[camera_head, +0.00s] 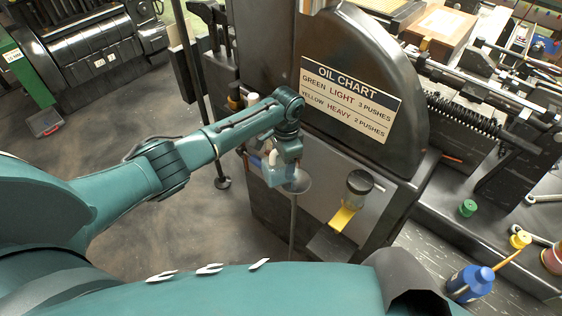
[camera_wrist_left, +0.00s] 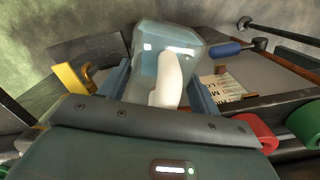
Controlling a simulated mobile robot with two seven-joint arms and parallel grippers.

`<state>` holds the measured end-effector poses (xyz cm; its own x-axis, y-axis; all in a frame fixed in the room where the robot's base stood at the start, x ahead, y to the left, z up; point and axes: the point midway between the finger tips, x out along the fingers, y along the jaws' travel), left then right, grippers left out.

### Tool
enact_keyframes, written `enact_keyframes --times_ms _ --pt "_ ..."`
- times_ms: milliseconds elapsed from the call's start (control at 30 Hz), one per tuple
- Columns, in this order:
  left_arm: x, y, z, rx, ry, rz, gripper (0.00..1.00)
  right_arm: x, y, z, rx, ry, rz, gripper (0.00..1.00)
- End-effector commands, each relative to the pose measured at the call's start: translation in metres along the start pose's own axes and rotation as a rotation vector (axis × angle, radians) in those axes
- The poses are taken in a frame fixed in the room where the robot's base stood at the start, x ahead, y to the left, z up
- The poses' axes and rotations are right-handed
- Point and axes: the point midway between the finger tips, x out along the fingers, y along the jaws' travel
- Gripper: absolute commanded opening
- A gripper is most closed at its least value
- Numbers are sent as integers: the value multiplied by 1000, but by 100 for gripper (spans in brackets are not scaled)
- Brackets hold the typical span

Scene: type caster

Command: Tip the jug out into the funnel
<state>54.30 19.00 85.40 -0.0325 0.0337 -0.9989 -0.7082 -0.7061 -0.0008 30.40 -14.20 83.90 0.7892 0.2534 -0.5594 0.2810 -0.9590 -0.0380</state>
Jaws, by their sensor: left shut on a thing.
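My left gripper (camera_head: 286,158) is in front of the black machine, shut on the jug. The jug (camera_wrist_left: 165,50) is a translucent, pale bluish vessel between the fingers in the left wrist view, with a white handle-like part (camera_wrist_left: 167,80) towards me. In the head view the jug (camera_head: 275,174) is small and partly hidden by the gripper. My right gripper is not in view.
The black machine (camera_head: 350,85) carries an oil chart sign (camera_head: 350,98). A dark-lidded jar (camera_head: 358,187) with a yellow part stands right of the funnel. The floor at left is mostly clear.

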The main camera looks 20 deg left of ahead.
Motion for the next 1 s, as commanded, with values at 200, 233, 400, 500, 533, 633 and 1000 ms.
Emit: enact_keyframes --times_ms 200,233,400,500,533,633,1000 --pt "-1 0 -1 0 -20 -1 37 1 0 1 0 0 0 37" --pt "-1 0 -1 0 -19 -1 37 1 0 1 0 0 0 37" --pt "0 0 -3 0 -31 0 37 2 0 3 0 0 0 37" --pt "0 0 -6 1 -51 0 37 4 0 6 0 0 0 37" --pt "0 0 -6 0 -58 0 37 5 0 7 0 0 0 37" --pt "-1 0 -8 1 -80 0 37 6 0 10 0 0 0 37" --pt "-4 0 -10 1 -107 -2 37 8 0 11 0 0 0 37"
